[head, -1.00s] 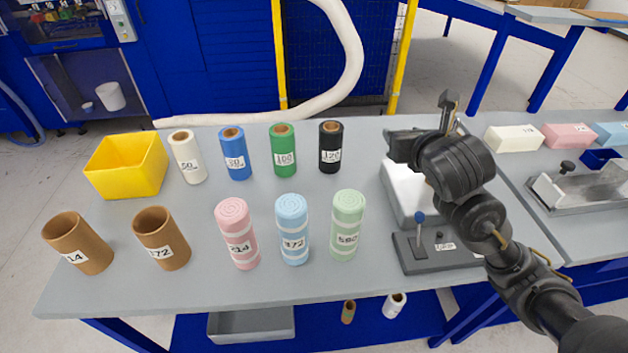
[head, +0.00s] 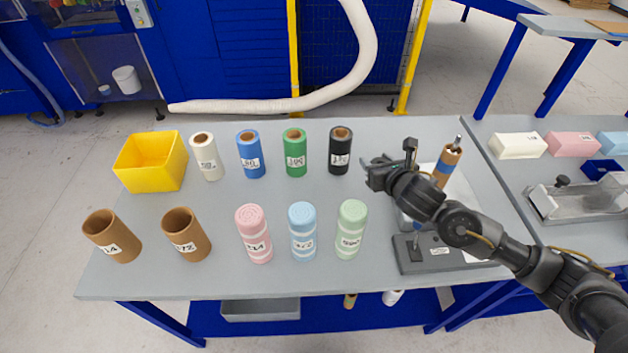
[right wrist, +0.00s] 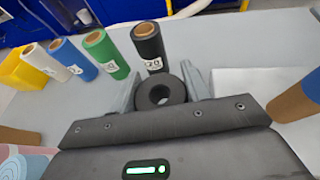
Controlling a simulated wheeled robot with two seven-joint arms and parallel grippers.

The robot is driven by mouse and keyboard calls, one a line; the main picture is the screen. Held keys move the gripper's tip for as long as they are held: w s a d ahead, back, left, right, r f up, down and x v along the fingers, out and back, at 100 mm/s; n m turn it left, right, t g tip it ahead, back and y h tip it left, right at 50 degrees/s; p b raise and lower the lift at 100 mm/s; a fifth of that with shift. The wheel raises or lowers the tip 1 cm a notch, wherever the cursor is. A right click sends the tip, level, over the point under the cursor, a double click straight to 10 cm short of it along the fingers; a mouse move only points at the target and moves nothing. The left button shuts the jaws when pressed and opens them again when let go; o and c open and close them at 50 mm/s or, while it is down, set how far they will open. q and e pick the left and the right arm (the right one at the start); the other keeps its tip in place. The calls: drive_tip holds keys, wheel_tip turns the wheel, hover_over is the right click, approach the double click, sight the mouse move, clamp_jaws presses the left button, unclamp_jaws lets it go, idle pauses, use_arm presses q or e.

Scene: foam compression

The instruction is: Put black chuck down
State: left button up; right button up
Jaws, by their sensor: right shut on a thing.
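My right gripper (head: 372,168) is in the head view, over the right half of the table, just right of the black roll. In the right wrist view, the gripper (right wrist: 160,92) is shut on the black chuck (right wrist: 161,96), a thick dark ring with a round hole. The chuck is hard to make out in the head view. The black roll (head: 341,150) with a white label stands upright just beyond the gripper; it also shows in the right wrist view (right wrist: 149,46). My left gripper is not in view.
Green (head: 295,152), blue (head: 251,154) and white rolls (head: 206,157) stand left of the black one, beside a yellow bin (head: 151,162). Pink, blue and green foam rolls stand in front. A brown tube (head: 447,165) stands at the device (head: 432,254) on the right.

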drive_tip(key=shift+f, duration=0.25)
drive_tip(key=p, duration=0.4)
hover_over(367, 205)
drive_tip(key=s, duration=0.2)
drive_tip(key=f, duration=1.2)
drive_tip(key=shift+w+a+f, duration=0.15)
drive_tip(key=shift+a, duration=0.1)
drive_tip(key=shift+f, duration=0.4)
wheel_tip(367, 205, down, 3)
drive_tip(key=shift+f, duration=0.6)
drive_tip(key=shift+f, duration=0.1)
